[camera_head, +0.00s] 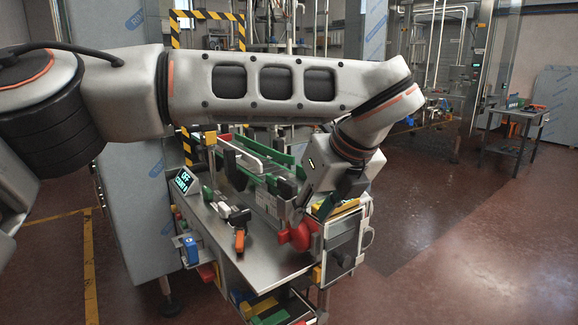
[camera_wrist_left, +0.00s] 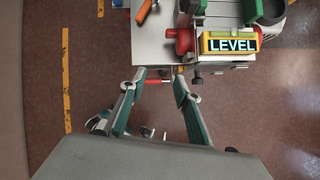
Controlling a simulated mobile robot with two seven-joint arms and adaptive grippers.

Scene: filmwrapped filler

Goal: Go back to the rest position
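My left arm (camera_head: 270,85) reaches across the head view from the left and bends down over the right end of a metal machine table (camera_head: 265,262). My left gripper (camera_wrist_left: 157,77) shows best in the left wrist view. Its two fingers are spread apart with nothing between the tips. They point at the table's edge, beside a red knob (camera_wrist_left: 182,42) and a lit LEVEL sign (camera_wrist_left: 230,44). In the head view the fingertips are hard to make out behind the wrist and machine parts. My right gripper is in neither view.
An orange-handled tool (camera_head: 239,240) lies on the table. An OFF display (camera_head: 184,180) stands at its left end. Bins with coloured items (camera_head: 268,312) sit below. A steel column (camera_head: 140,210) stands at left.

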